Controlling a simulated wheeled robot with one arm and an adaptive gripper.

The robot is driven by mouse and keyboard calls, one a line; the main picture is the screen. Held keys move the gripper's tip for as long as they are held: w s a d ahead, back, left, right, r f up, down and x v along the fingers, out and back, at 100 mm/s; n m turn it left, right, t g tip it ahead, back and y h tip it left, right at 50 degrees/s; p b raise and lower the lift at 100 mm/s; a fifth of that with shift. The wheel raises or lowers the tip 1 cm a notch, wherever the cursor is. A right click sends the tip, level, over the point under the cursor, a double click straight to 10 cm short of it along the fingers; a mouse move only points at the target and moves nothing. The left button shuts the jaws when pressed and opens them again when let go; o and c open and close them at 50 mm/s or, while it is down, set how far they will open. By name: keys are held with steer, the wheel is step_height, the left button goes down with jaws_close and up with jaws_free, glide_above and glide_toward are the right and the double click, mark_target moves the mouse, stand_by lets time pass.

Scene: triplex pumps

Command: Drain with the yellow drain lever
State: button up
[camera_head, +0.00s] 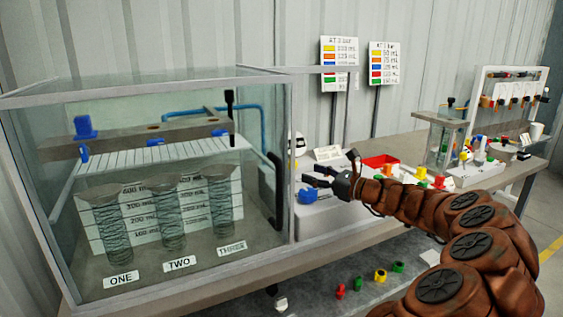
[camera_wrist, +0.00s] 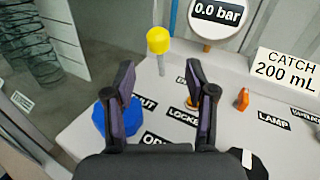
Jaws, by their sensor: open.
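The yellow lever knob (camera_wrist: 159,40) stands upright on a thin grey stem on the white panel (camera_wrist: 85,140), in the wrist view's upper middle. A partly covered label starting with "D" lies near its foot. My gripper (camera_wrist: 158,80) is open and empty; its two dark fingers point toward the knob, which appears beyond the fingertips and between them. I cannot tell how far apart they are. In the head view my gripper (camera_head: 325,177) hovers over the panel, right of the glass tank (camera_head: 150,180). I cannot make out the lever clearly there.
A blue knob (camera_wrist: 117,116) sits close by the left finger. An orange switch (camera_wrist: 243,99) with a LAMP label is at right. A gauge (camera_wrist: 217,18) reads 0.0 bar; a sign (camera_wrist: 285,72) reads "CATCH 200 mL". A red tray (camera_head: 381,162) lies behind my arm.

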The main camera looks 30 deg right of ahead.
mark_target(296, 168)
steer(key=shift+x, duration=4.05)
steer(key=shift+a, duration=0.1)
steer(key=shift+c, duration=0.2)
jaws_close()
